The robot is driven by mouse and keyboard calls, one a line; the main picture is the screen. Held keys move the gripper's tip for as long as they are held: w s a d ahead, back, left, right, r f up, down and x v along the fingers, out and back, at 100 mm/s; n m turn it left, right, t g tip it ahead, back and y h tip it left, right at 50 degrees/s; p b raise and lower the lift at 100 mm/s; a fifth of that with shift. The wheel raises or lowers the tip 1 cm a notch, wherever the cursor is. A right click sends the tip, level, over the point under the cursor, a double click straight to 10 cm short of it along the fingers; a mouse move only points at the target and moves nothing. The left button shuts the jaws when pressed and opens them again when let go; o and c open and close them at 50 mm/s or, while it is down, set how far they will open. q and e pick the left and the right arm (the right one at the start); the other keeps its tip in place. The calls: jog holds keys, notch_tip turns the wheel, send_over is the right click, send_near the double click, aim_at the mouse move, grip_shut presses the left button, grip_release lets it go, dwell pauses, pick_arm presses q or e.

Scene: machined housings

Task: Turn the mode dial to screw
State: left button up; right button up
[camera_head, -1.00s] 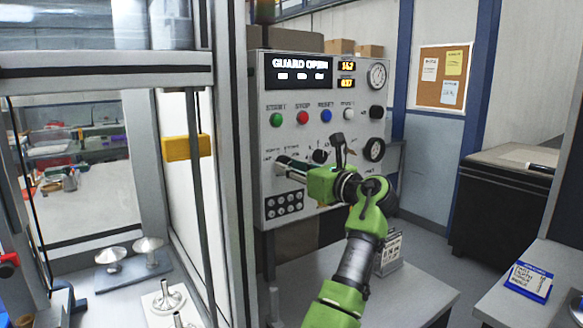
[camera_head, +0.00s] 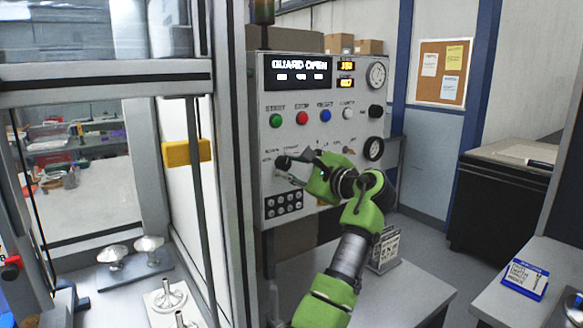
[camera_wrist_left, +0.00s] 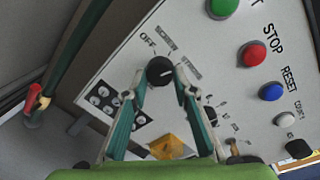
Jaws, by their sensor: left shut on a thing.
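The mode dial is a small black knob (camera_wrist_left: 160,71) on the sloping light-grey panel in the left wrist view, with the words OFF, SCREW and a third, hard-to-read label around it. In the head view the dial (camera_head: 282,162) is at the panel's left side, below the coloured buttons. My left gripper (camera_wrist_left: 160,78) has its two fingers closed on either side of the dial, and in the head view it reaches the dial from the right (camera_head: 285,168). A short pale mark shows on the knob; its exact label is unclear. My right gripper is out of view.
Green (camera_head: 276,120), red (camera_head: 302,118) and blue (camera_head: 326,116) buttons sit above the dial. A display (camera_head: 298,72) reads GUARD OPEN. A grey frame post with a yellow block (camera_head: 188,152) stands to the left.

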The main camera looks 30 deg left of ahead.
pick_arm(q)
jog(key=n+b, duration=0.1)
jog(key=n, duration=0.3)
jog(key=shift+r+n+t+b, duration=0.1)
jog(key=shift+n+t+b, duration=0.3)
jog(key=shift+n, duration=1.1)
jog(key=o, duration=1.1)
jog(key=shift+s, duration=0.1)
jog(key=v, duration=1.2)
jog(key=shift+r, duration=0.25)
jog(key=shift+a+r, duration=0.1)
